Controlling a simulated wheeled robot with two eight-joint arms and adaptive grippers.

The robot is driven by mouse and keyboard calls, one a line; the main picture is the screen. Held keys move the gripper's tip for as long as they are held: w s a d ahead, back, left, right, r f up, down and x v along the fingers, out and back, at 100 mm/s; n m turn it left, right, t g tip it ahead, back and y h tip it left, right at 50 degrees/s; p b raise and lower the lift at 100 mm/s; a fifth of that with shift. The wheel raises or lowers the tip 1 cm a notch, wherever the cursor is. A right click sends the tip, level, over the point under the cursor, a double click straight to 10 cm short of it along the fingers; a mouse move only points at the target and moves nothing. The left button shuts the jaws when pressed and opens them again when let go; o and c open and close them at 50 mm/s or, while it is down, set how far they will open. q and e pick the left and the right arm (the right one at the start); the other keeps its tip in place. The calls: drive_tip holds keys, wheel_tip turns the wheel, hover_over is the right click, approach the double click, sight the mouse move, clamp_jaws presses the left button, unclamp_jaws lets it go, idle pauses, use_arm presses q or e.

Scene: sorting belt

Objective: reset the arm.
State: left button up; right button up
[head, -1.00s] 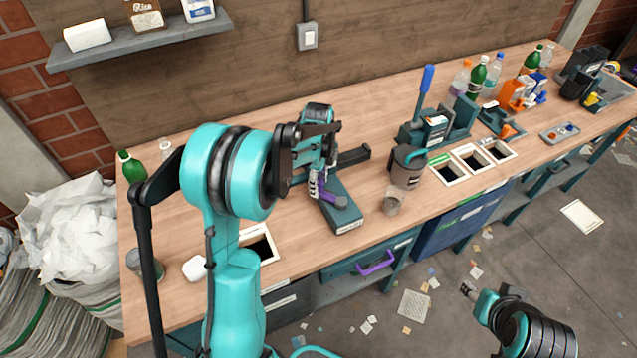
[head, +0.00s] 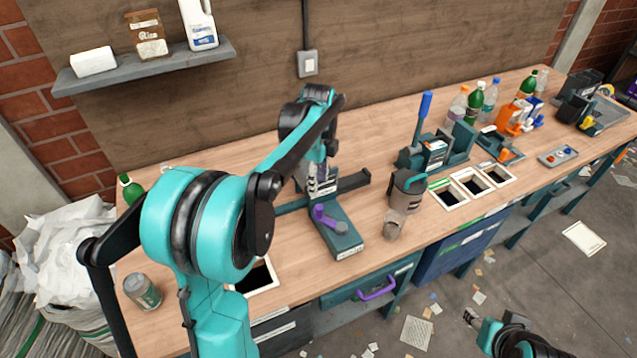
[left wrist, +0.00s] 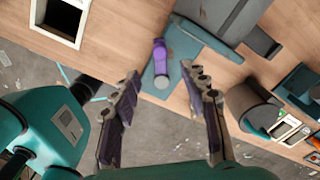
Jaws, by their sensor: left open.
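My left arm reaches in from the left in the head view, its elbow bent over the bench's front left. My left gripper (head: 320,188) is open and points down above a teal device (head: 341,238) with a purple handle (head: 322,214). In the left wrist view the open, empty fingers (left wrist: 162,72) frame the purple handle (left wrist: 160,55), which lies beyond them. They look apart from it. My right gripper (head: 470,317) is low at the right, over the floor beside the bench; its jaw is too small to read.
A grey jug (head: 404,190) and a clear cup (head: 393,225) stand right of the device. A teal press with a blue lever (head: 424,108), bottles (head: 474,103) and framed openings (head: 470,186) lie farther right. A can (head: 142,291) stands front left. A shelf (head: 145,66) hangs above.

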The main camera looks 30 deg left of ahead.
use_arm(q)
drive_tip(key=s+d+n+t, duration=0.3)
drive_tip(key=s+d+n, duration=0.2)
drive_tip(key=s+n, duration=0.3)
drive_tip(key=s+d+n+t, duration=0.4)
drive_tip(key=s+n, duration=0.5)
drive_tip(key=s, duration=0.3)
drive_tip(key=shift+s+d+f+n, duration=0.15)
drive_tip(key=shift+d+f+n, duration=0.15)
drive_tip(key=shift+d+f, duration=0.25)
drive_tip(key=shift+d+r, duration=0.1)
